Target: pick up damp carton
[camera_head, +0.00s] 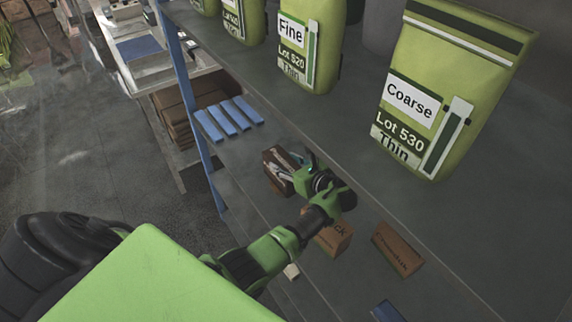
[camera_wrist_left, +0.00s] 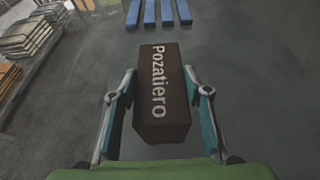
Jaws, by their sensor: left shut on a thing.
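A dark brown carton (camera_wrist_left: 161,85) lettered "Pozatiero" sits between the two fingers of my left gripper (camera_wrist_left: 158,88) in the left wrist view. In the head view the dark carton (camera_head: 275,176) is on the grey shelf, partly hidden by the gripper's fingers. My left gripper (camera_head: 297,170) is shut on this carton. I cannot tell whether the carton is clear of the shelf, and no dampness can be made out on it. My right gripper is not in view.
Two lighter brown cartons (camera_head: 335,239) (camera_head: 397,250) lie to the right of the gripper. Blue bars (camera_head: 229,117) lie beyond it, also on the shelf. Green bags, marked Coarse (camera_head: 420,85) and Fine (camera_head: 310,45), stand behind. A blue post (camera_head: 183,75) rises at the shelf's left.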

